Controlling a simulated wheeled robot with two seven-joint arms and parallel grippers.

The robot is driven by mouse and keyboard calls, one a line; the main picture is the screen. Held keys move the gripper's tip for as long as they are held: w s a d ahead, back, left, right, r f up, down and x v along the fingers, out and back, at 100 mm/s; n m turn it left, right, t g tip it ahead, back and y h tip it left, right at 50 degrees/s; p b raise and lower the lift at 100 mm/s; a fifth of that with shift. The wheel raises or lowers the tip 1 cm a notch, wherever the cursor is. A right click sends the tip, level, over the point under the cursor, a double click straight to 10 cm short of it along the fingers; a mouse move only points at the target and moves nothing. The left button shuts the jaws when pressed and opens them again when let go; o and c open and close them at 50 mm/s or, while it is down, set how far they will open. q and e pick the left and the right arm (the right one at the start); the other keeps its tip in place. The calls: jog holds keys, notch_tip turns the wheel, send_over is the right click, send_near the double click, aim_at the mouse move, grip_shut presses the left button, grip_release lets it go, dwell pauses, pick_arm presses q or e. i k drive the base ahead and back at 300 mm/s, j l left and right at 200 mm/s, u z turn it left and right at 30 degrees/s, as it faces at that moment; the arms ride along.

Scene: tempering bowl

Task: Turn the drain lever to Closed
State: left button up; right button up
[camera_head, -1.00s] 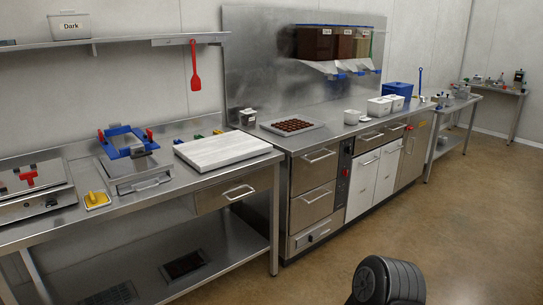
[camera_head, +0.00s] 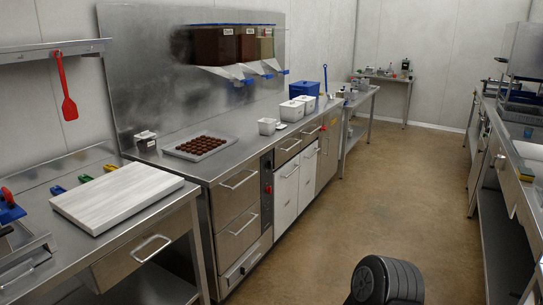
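I cannot make out the drain lever or a Closed mark in this view. A small red part (camera_head: 323,128) shows at the far front of the long steel counter, too small to identify. A red knob (camera_head: 267,189) sits on the dark control panel of the same counter. Neither of my grippers is in view; only a black rounded part of my own arm shows at the bottom.
The steel counter (camera_head: 234,160) holds a tray of chocolates (camera_head: 200,155), white tubs (camera_head: 292,110) and a blue box (camera_head: 304,95). A white board (camera_head: 117,194) lies on the left bench. Equipment fills the right counter (camera_head: 498,150). The brown floor (camera_head: 385,185) between is clear.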

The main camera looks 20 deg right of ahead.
aim_at(498, 157)
jog(key=i+l+z, duration=0.25)
jog(key=i+z, duration=0.2)
jog(key=i+l+z, duration=0.15)
jog(key=i+z, duration=0.7)
jog(key=i+j+z, duration=0.15)
jog(key=i+z, duration=0.3)
jog(key=i+l+z, duration=0.1)
jog(key=i, duration=0.3)
jog(key=i+l+z, duration=0.1)
jog(key=i+l, duration=0.2)
jog(key=i, duration=0.15)
jog(key=i+l+z, duration=0.1)
jog(key=i, duration=0.35)
